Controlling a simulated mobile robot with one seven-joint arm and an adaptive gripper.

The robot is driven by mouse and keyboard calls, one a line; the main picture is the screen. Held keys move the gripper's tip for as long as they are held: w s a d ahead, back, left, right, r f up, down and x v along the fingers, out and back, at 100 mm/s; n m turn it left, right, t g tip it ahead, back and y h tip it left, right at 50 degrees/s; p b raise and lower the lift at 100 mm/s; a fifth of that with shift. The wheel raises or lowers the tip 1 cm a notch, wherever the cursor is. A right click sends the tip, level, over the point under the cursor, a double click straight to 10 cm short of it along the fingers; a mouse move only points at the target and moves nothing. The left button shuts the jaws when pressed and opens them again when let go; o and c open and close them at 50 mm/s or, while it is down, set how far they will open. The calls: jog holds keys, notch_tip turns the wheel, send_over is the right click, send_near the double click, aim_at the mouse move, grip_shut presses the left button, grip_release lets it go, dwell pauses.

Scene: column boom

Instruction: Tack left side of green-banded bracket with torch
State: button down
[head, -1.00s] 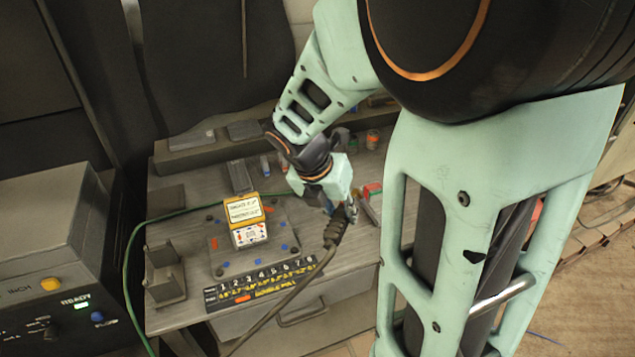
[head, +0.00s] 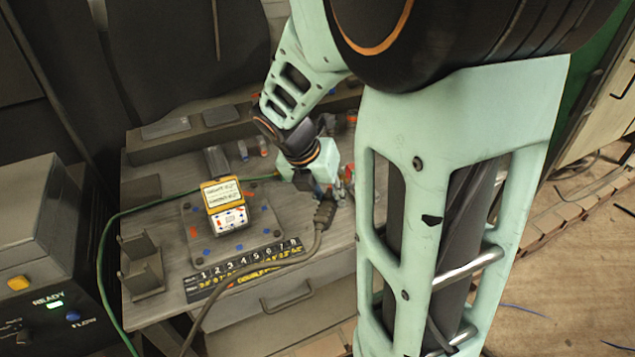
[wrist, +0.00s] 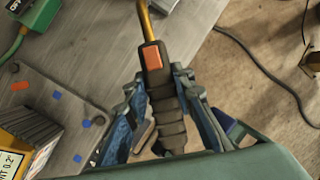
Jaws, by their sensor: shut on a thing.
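My gripper (wrist: 160,105) is shut on the torch (wrist: 160,85), a black ribbed handle with an orange trigger and a copper-coloured neck pointing up in the wrist view. In the head view my gripper (head: 325,192) is over the right part of the bench, right of the fixture plate (head: 255,228). The torch's rear end and cable (head: 322,215) hang toward the bench's front edge. I cannot make out a green-banded bracket in either view; small red and green items behind my gripper are too hidden to tell.
A yellow box (head: 222,195) with labels stands on the plate. A numbered strip (head: 245,268) lies along the bench front, and a dark stand (head: 142,272) is at left. A green cable (head: 110,235) crosses the bench. A green clamp (wrist: 32,28) shows at the wrist view's upper left.

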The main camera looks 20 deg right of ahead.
jog(key=shift+w+d+f, duration=0.2)
jog(key=shift+d+f, duration=0.1)
jog(key=shift+f, duration=0.15)
jog(key=shift+p, duration=0.3)
dwell(2.4)
jog(key=p+v, duration=0.5)
jog(key=v, duration=0.1)
jog(key=d+p+v, duration=0.1)
jog(key=p+v, duration=0.1)
jog(key=p, duration=0.1)
jog(key=shift+a+r+p, duration=0.15)
jog(key=shift+r+p, duration=0.15)
jog(key=shift+r, duration=0.25)
jog(key=shift+s, duration=0.1)
jog(key=shift+f, duration=0.1)
dwell(0.4)
